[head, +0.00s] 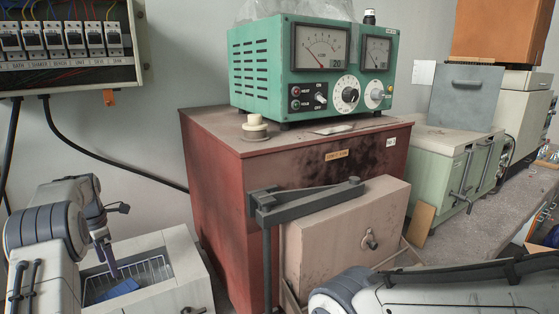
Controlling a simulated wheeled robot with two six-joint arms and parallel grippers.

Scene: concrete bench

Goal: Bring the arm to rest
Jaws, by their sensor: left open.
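My left arm comes in from the left edge of the head view and bends downward. Its gripper (116,241) is open, with nothing seen between its fingers. It hangs above or in front of a pale open box (178,254) with a wire basket (156,270) inside. A blue item (118,289) lies in the basket; I cannot tell its exact shape. The fingertips look close to the basket's left side, but the gap is unclear. My right arm crosses the bottom right corner, and its gripper is out of view.
A red-brown cabinet (225,200) carries a green meter unit (262,70). A beige door block (340,235) with a dark bar (305,200) stands in front. A pale green box (440,150) is to the right. A breaker panel (65,45) hangs at upper left, trailing black cables (90,157).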

